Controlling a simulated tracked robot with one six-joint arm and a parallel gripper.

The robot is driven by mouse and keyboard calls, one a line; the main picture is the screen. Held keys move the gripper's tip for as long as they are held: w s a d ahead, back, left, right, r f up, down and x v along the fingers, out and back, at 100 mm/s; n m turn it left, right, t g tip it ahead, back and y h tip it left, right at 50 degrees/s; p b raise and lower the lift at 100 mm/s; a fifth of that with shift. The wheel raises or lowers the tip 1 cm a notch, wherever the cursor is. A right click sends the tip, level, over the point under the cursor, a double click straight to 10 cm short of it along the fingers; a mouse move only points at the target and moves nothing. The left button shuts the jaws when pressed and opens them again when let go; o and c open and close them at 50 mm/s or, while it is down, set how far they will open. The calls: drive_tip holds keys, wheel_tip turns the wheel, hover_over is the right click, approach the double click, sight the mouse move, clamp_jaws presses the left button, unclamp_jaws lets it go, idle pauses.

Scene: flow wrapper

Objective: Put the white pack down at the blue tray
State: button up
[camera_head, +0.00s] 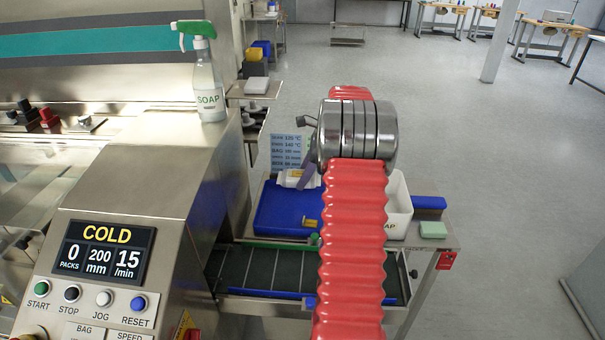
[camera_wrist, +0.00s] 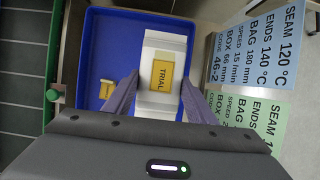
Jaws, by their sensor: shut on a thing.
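The white pack (camera_wrist: 165,44) has a yellow label reading TRIAL. In the wrist view it is between the two grey fingers of my gripper (camera_wrist: 161,80), which is shut on it. The blue tray (camera_wrist: 103,50) lies below and around the pack in that view. In the head view the white pack (camera_head: 291,179) shows at the back edge of the blue tray (camera_head: 277,211), partly hidden by a finger. My red arm hides most of the gripper there. I cannot tell whether the pack touches the tray floor.
A small yellow piece (camera_wrist: 107,90) lies in the tray's left part. A conveyor (camera_head: 262,268) runs in front of the tray. Settings cards (camera_wrist: 266,50) stand beside the tray. A soap bottle (camera_head: 208,85) stands on the machine.

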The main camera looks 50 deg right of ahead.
sight(300, 200)
drive_tip(key=shift+s+f, duration=0.1)
drive_tip(key=shift+f, duration=3.3)
drive_tip(key=shift+f, duration=0.15)
drive_tip(key=o, duration=1.1)
drive_tip(key=shift+o, duration=0.2)
drive_tip(key=v, duration=1.3)
drive_tip(key=shift+d+r, duration=0.15)
drive_tip(key=shift+r, duration=0.2)
drive_tip(key=shift+s, duration=0.15)
